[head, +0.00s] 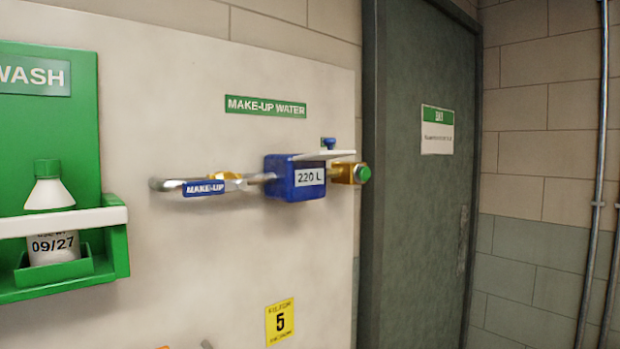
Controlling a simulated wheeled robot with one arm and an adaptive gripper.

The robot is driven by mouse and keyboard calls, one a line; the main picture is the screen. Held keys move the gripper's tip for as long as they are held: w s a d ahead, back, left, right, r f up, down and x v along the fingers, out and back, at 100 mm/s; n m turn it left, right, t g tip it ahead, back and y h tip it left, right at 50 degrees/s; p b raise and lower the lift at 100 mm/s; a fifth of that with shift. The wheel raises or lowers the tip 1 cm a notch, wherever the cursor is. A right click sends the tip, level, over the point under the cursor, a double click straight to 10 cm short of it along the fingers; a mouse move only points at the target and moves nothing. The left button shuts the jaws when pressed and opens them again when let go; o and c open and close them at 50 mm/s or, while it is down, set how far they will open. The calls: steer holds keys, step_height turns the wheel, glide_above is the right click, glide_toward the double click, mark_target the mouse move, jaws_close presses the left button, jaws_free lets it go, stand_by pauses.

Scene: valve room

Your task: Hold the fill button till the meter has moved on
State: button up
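The blue meter box (291,190) is mounted on the pipe in the middle of the head view. Its white display (309,177) reads 220 L. A round green button (364,173) sits on the right end of the brass fitting (344,173), just right of the meter. I see no label on the button, and nothing touches it. A green MAKE-UP WATER sign (265,106) is on the panel above. My gripper cannot be made out in this view.
A pipe with a blue MAKE-UP tag (204,188) runs left of the meter. A green wash station with a bottle (50,188) juts out at left. A grey-green door (415,230) is at right. Small orange and grey bits show at the bottom edge, too cut off to identify.

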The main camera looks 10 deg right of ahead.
jaws_close()
stand_by(1.4)
